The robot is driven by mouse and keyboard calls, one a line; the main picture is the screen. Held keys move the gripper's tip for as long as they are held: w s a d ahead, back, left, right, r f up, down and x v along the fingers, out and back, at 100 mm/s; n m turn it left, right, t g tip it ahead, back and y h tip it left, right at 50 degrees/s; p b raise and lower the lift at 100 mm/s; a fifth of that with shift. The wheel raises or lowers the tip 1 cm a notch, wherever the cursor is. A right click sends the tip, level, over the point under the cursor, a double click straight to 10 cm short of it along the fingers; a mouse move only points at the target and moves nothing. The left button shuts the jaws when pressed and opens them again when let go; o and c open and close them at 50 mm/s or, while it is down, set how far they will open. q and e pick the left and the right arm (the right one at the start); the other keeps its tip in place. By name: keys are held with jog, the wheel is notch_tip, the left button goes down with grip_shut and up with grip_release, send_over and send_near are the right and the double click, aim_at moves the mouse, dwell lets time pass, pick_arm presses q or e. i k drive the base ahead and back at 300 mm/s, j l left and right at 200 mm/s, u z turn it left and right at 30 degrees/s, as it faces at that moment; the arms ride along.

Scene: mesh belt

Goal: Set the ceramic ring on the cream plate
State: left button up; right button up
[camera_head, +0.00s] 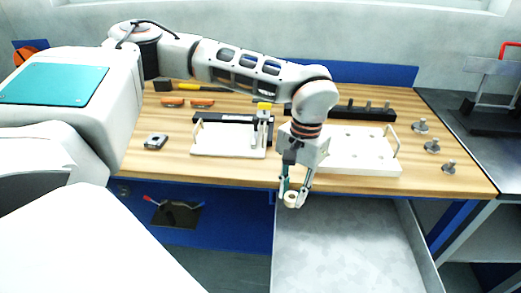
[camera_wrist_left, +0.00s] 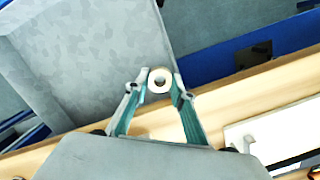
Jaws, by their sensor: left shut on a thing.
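The ceramic ring (camera_head: 291,200) is a small cream ring. My left gripper (camera_head: 294,193) is shut on it, with one finger on each side, just beyond the bench's front edge. In the left wrist view the ring (camera_wrist_left: 160,72) sits between the tips of the left gripper (camera_wrist_left: 159,86), its hole facing the camera. Two pale plates lie on the bench: a smaller one (camera_head: 222,145) at left with a dark bar behind it, and a larger one (camera_head: 365,161) at right with holes and end handles. I cannot tell which is the cream plate. My right gripper is out of view.
A grey metal tray (camera_head: 345,245) lies below the ring, in front of the wooden bench (camera_head: 150,180). Several metal knobs (camera_head: 432,146) stand at right, and a small metal block (camera_head: 155,142) lies at left.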

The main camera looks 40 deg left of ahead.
aim_at(220, 138)
jog(key=k+j, duration=0.15)
jog(key=j, duration=0.15)
jog(key=k+j+u, duration=0.15)
jog(key=k+j, duration=0.2)
jog(key=j, duration=0.3)
jog(key=k+j+u, duration=0.1)
jog(key=j, duration=0.25)
jog(key=k, duration=0.05)
